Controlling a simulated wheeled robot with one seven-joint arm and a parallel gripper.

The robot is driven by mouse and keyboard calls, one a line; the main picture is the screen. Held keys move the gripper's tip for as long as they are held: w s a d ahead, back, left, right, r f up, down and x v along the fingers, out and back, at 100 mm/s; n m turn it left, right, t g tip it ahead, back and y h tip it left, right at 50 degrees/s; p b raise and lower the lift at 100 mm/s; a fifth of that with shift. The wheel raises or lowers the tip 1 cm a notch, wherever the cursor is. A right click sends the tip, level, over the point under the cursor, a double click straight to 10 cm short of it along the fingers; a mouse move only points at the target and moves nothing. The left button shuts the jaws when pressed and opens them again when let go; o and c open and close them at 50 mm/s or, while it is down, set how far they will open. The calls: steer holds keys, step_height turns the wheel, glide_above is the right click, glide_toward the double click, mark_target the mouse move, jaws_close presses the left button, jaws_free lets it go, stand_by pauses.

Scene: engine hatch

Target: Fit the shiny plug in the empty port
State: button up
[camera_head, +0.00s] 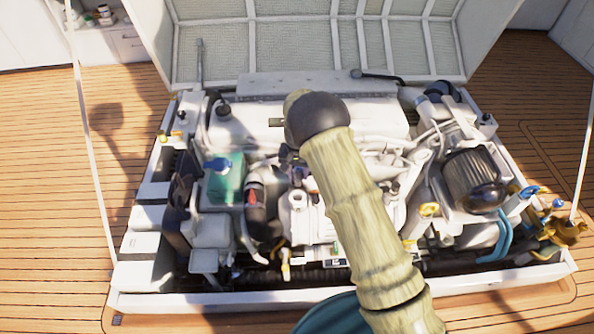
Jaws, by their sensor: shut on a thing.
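My arm (345,190) reaches up from the bottom edge over the middle of the engine and ends at a dark rounded joint (318,118). My gripper does not show; the arm hides what lies beyond that joint. I cannot make out the shiny plug. I cannot pick out the empty port among the fittings of the white engine (235,128). The arm covers part of the engine's middle and front.
The open hatch lid (310,40) stands behind the engine. A white hatch frame (145,298) surrounds the bay. A green box (228,180), a dark ribbed cylinder (470,175) and brass fittings (565,232) crowd it. Wooden deck (45,215) is clear on the left.

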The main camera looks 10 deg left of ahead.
steer(key=shift+f+b, duration=3.8)
steer(key=shift+f, duration=1.1)
steer(key=shift+f+p, duration=0.45)
steer(key=o, duration=1.1)
steer(key=shift+s, duration=0.1)
steer(key=shift+d+f, duration=0.1)
steer(key=shift+d, duration=0.2)
steer(key=r+p, duration=0.1)
steer(key=r, duration=0.5)
steer(key=r+p, duration=0.1)
steer(key=r, duration=0.4)
steer(key=r+p, duration=0.2)
steer(key=r, duration=0.4)
steer(key=shift+a+r, duration=0.3)
steer(key=shift+a, duration=0.05)
